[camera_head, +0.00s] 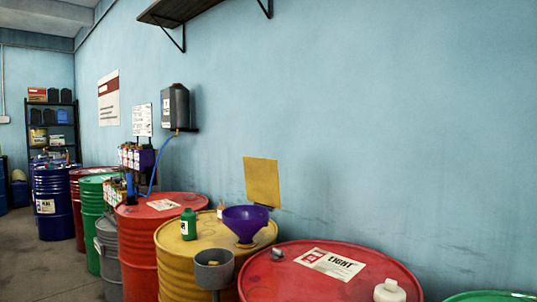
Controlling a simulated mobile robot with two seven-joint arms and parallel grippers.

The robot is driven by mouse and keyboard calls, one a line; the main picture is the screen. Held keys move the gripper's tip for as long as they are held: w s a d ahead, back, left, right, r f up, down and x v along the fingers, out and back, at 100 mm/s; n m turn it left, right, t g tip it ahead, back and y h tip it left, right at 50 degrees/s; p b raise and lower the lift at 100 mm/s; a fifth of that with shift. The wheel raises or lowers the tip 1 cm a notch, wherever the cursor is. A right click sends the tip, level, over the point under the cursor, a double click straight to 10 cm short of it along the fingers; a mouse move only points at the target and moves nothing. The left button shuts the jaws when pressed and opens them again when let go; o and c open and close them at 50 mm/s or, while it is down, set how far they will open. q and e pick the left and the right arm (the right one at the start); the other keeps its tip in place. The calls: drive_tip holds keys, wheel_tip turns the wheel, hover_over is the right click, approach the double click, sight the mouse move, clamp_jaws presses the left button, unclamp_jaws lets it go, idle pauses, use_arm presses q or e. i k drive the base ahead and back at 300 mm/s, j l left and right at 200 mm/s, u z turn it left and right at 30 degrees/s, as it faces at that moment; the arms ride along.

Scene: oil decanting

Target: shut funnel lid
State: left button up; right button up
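A purple funnel (246,221) stands on top of a yellow drum (180,262), its wide mouth facing up and uncovered. A flat yellow square panel (262,181) stands upright just behind the funnel, in front of the blue wall. A small dark piece shows at its lower edge; I cannot tell for sure whether the panel is the funnel's lid or how it is joined. Neither of my grippers is in view.
A grey cup-shaped vessel (214,268) is in front of the yellow drum. A green bottle (188,224) stands on that drum. A red drum (310,282) with a white bottle (389,291) is at the front right. More drums line the wall leftward; floor (30,262) is open at left.

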sight(261, 176)
drive_tip(key=i+j, duration=0.3)
drive_tip(key=j, duration=0.25)
drive_tip(key=i+j+u, duration=0.1)
drive_tip(key=i+j, duration=0.2)
drive_tip(key=j, duration=0.2)
drive_tip(key=i+j, duration=0.35)
drive_tip(key=j, duration=0.15)
drive_tip(key=i+j, duration=0.35)
drive_tip(key=j, duration=0.15)
drive_tip(key=k+u, duration=0.05)
